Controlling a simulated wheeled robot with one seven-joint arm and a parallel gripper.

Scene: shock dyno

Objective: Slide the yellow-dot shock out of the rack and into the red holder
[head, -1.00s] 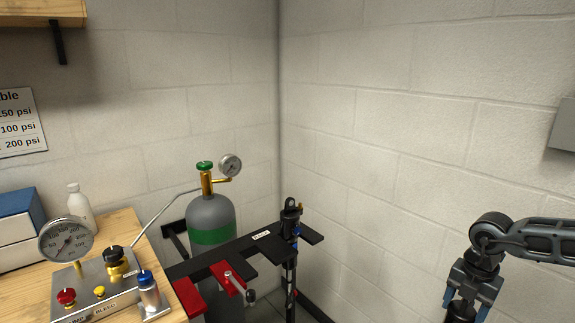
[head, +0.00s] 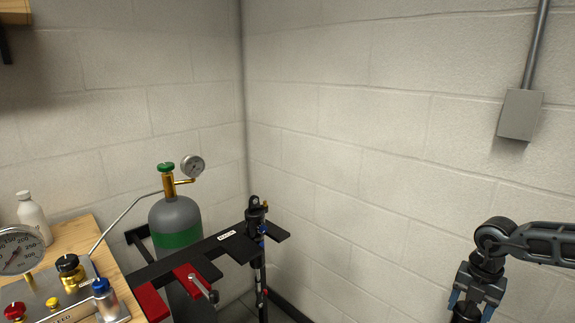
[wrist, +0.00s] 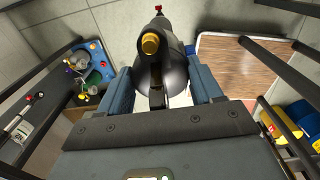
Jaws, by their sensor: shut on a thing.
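My gripper (wrist: 150,95) is shut on a dark shock (wrist: 176,68) with a gold cap (wrist: 150,43), seen nearly end-on in the wrist view. In the head view my gripper (head: 470,302) is at the lower right, well apart from the rack, with most of the shock cut off. No yellow dot is visible on it. The red holder (head: 190,272) is a forked red piece with a clamp lever on the black rack bar (head: 180,258) at lower left. Another dark shock (head: 257,222) with a blue band stands upright in the rack's far end.
A gas cylinder (head: 176,213) with a gauge stands behind the rack. A wooden bench (head: 112,255) with a gauge panel is at the left. A grey wall box (head: 519,114) hangs at the right. Dark bars (wrist: 45,72) cross the wrist view's sides.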

